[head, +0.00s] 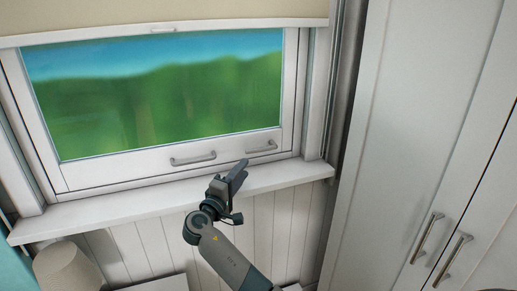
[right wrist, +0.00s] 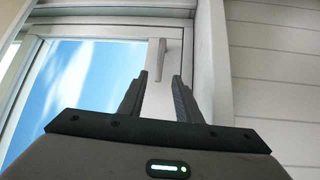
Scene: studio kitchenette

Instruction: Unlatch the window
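The window (head: 155,95) has a white frame, with a blurred green and blue view behind the glass. A grey bar handle (head: 193,159) sits at the middle of its lower rail. A smaller grey latch lever (head: 262,147) is on the same rail farther right, near the corner. My right gripper (head: 241,168) is just below and left of this latch, over the sill. In the right wrist view, its two dark fingers (right wrist: 158,84) are apart and empty. My left gripper is not in view.
The white sill (head: 170,196) runs under the window. A beige blind (head: 165,12) covers the top. White cupboards with bar handles (head: 425,238) stand at right. A beige lampshade-like object (head: 67,268) is at lower left.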

